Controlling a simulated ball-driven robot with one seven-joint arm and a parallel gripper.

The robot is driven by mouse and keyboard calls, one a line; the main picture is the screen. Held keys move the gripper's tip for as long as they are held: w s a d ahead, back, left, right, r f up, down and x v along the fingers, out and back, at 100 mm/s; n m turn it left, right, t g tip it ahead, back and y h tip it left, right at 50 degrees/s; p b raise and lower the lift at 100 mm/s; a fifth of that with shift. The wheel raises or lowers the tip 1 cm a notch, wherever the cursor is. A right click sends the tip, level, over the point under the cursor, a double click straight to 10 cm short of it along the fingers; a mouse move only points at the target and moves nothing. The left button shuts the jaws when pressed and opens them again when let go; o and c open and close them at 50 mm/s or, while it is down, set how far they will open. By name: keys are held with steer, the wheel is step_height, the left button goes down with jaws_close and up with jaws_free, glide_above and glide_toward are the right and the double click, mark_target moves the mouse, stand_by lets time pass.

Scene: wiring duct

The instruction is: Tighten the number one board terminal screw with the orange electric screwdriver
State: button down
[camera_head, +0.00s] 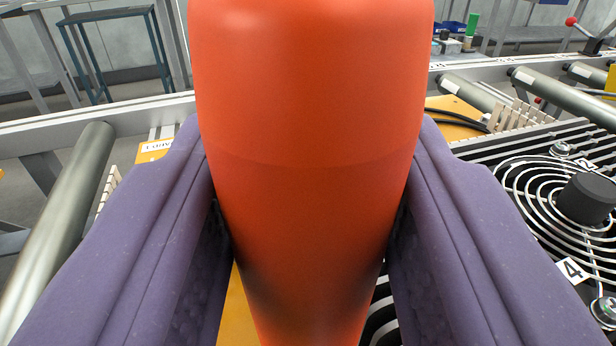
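The orange electric screwdriver (308,130) fills the middle of the view, upright, its body narrowing toward the bottom edge. My gripper (310,250) has its two purple fingers closed against the left and right sides of the screwdriver. The screwdriver's tip is out of view below. The number one board terminal screw cannot be made out; the screwdriver and fingers hide the area behind them. Part of a yellow-orange board (238,312) shows between the left finger and the screwdriver.
A round fan grille (540,200) with a black knob (588,198) and a label "4" (571,271) lies at the right. Metal conveyor rollers (62,225) stand at the left and back right. A pale slotted duct (518,115) and black cables (455,117) show behind the right finger.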

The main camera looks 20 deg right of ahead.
steer(key=shift+f+b, duration=0.6)
steer(key=shift+f, duration=0.15)
stand_by(0.8)
steer(key=shift+r, duration=0.15)
steer(key=shift+r+p, duration=1.6)
steer(key=shift+r, duration=1.35)
